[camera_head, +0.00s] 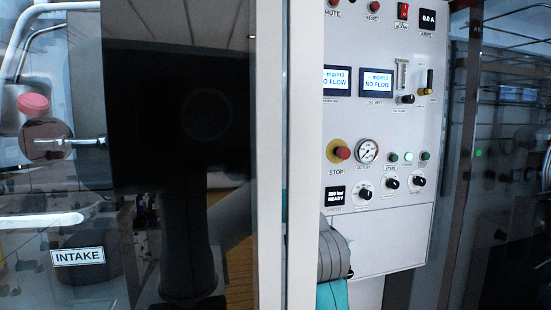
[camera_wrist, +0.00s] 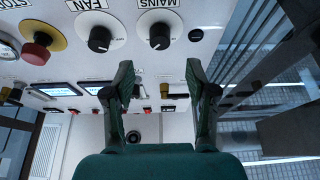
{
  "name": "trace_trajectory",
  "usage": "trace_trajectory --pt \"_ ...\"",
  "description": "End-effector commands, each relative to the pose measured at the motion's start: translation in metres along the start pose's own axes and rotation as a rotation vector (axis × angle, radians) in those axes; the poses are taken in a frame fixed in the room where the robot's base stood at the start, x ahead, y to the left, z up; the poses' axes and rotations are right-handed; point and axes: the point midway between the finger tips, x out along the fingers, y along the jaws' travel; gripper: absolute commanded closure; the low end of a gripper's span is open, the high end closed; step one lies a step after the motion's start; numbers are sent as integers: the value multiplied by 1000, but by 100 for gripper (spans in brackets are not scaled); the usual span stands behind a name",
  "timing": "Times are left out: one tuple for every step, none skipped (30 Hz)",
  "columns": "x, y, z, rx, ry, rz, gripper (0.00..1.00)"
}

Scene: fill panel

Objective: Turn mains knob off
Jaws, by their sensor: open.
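The mains knob (camera_wrist: 160,36) is black on a pale round dial, at the top of the wrist view. A MAINS label (camera_wrist: 159,4), upside down in the picture, sits above it. The knob's white mark points toward the bottom of the picture. My gripper (camera_wrist: 163,85) is open, with its dark green fingers apart and nothing between them. The knob shows beyond the fingertips, apart from them. The head view shows several black knobs on the white panel (camera_head: 385,235), but their labels are too small to tell which is mains.
In the wrist view, the fan knob (camera_wrist: 100,38) is left of the mains knob, and a red stop button (camera_wrist: 36,52) on yellow is farther left. In the head view, a pale vertical frame post (camera_head: 304,130) stands left of the panel, with dark glass (camera_head: 230,230) beyond.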

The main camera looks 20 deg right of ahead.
Motion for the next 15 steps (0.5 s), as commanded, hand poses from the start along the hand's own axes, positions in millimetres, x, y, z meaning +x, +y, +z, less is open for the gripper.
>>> trace_trajectory --pt "10 0 -1 0 0 0 43" --pt "16 0 -1 0 1 0 43" --pt "23 0 -1 0 1 0 43" --pt "28 0 -1 0 1 0 43" --pt "34 0 0 0 0 0 43" --pt "41 0 -1 0 1 0 43" --pt "46 0 -1 0 1 0 43" --pt "50 0 -1 0 1 0 43" --pt "56 0 -1 0 1 0 43" --pt "60 0 -1 0 0 0 43" --pt "63 0 0 0 0 0 43" --pt "67 0 0 0 1 0 43" --pt "70 0 0 0 1 0 43" --pt "72 0 0 0 1 0 43" --pt "75 0 0 0 1 0 43"
